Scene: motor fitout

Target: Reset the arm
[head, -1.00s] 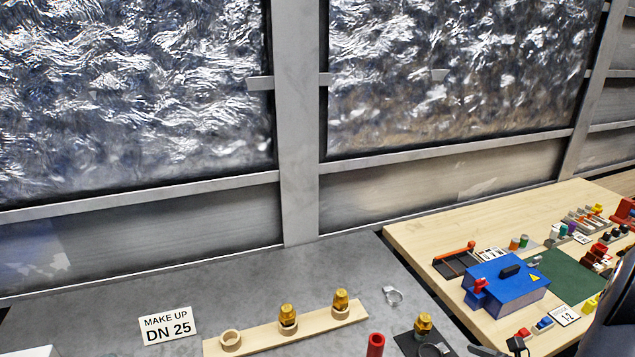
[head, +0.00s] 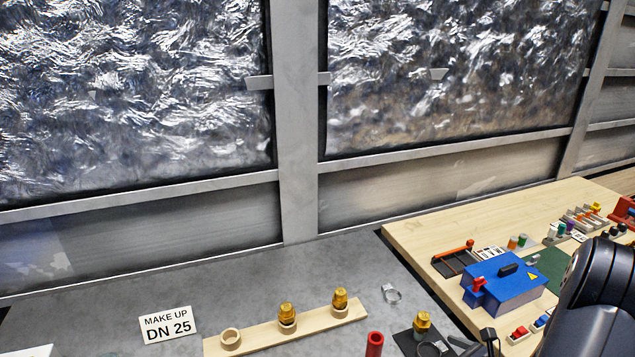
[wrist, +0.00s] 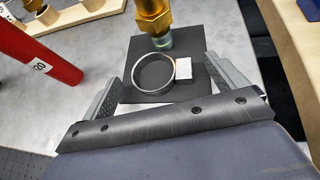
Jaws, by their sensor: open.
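My gripper (wrist: 165,85) is open in the wrist view, its two grey fingers spread wide with nothing held between them. Past the fingertips a metal ring clamp (wrist: 157,92) with a small white tag lies on a dark square pad (wrist: 135,58). A brass fitting (wrist: 153,18) with a greenish lower end stands at the back of the pad. In the head view my dark arm (head: 590,300) comes in at the lower right. The brass fitting (head: 422,322) on its pad shows beside it.
A red tube (head: 375,345) stands left of the pad. A wooden strip (head: 255,338) has ring holders, two with brass fittings. A sign (head: 168,325) reads "MAKE UP DN 25". A blue box (head: 503,283) sits on the wooden table at right.

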